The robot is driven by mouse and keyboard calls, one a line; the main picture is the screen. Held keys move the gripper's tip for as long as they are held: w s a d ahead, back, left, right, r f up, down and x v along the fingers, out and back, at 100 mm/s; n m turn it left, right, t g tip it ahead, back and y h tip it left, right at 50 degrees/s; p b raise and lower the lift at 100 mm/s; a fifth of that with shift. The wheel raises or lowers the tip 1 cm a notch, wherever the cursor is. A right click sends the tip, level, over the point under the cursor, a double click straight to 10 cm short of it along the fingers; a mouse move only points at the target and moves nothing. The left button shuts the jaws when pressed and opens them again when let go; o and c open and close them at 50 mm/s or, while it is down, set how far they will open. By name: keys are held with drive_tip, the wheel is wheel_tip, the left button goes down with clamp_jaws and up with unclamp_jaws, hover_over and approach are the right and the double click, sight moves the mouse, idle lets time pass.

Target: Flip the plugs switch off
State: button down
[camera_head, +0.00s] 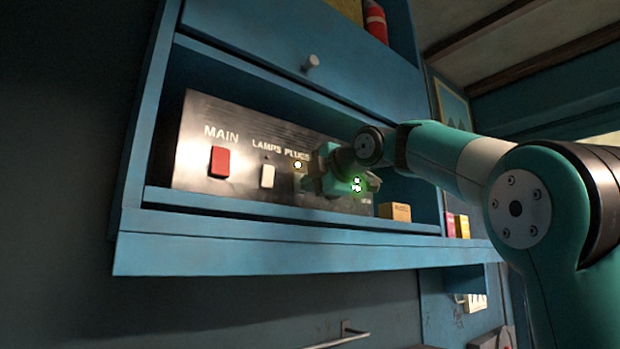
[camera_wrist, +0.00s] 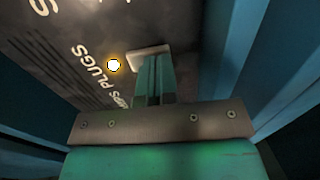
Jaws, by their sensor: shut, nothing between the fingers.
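The switch panel (camera_head: 225,130) is a dark metal plate labelled MAIN, LAMPS and PLUGS. The light under the PLUGS label (camera_head: 298,165) glows, and it also glows in the wrist view (camera_wrist: 113,65). In the wrist view the pale plugs switch (camera_wrist: 147,50) is beside that light. My gripper (camera_wrist: 152,75) is shut with its fingertips right at this switch; I cannot tell if they touch it. In the head view my gripper (camera_head: 314,183) is in front of the panel's right part and hides most of the plugs switch.
A red main switch (camera_head: 219,162) and a white lamps switch (camera_head: 267,176) are to the left on the panel. The blue shelf's front lip (camera_head: 230,205) runs below, and a small orange box (camera_head: 395,211) stands on the right. The cabinet's side walls flank the panel.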

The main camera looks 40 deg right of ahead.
drive_tip(key=shift+w, duration=0.35)
drive_tip(key=shift+f, duration=0.1)
